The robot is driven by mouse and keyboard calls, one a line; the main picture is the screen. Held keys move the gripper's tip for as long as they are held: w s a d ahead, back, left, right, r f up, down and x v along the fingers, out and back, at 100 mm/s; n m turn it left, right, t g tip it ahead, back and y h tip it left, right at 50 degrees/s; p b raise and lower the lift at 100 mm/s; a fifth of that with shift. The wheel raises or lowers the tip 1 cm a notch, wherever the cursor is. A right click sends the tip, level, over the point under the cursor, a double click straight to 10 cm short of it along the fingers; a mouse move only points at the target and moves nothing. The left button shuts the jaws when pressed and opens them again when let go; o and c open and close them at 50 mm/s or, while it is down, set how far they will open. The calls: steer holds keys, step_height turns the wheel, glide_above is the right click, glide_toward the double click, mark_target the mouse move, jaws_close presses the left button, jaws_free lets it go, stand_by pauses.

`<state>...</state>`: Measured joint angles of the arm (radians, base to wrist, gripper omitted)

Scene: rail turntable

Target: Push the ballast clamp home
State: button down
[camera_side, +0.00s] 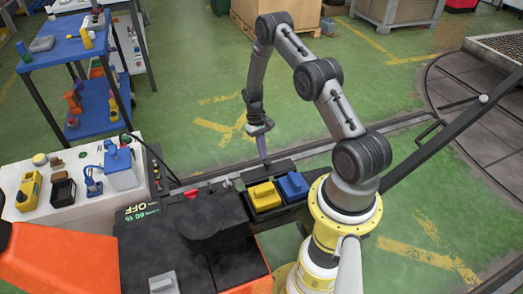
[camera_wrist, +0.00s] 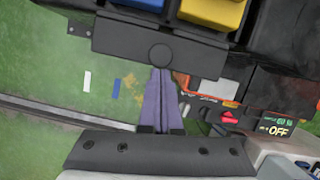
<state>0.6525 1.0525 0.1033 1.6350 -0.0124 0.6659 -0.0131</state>
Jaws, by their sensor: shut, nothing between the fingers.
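My gripper (camera_side: 266,163) points down, its purple fingers shut together and empty. In the wrist view the fingertips (camera_wrist: 161,72) are right at a round black knob (camera_wrist: 160,55) on a dark plate (camera_wrist: 120,38). I cannot tell whether they touch it. This plate with the knob looks like the ballast clamp, but no label confirms it. It lies along the edge of a dark holder with a yellow block (camera_side: 263,196) and a blue block (camera_side: 292,186). In the side view the knob is not clearly visible.
A red part (camera_side: 192,193) and a display reading OFF (camera_side: 136,209) are left of the holder. A white bench (camera_side: 70,215) with tools stands at the left, a blue shelf (camera_side: 62,48) behind it. A dark rail runs past the holder. Green floor beyond is mostly clear.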

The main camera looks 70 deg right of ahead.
mark_target(267, 164)
steer(key=shift+s+a+f, duration=0.1)
steer(key=shift+s+a, duration=1.4)
steer(key=w+d+r, duration=0.4)
steer(key=w+r, duration=0.2)
steer(key=r, duration=0.4)
steer(key=shift+d+r, duration=0.15)
steer(key=shift+d, duration=0.1)
steer(key=shift+w, duration=0.1)
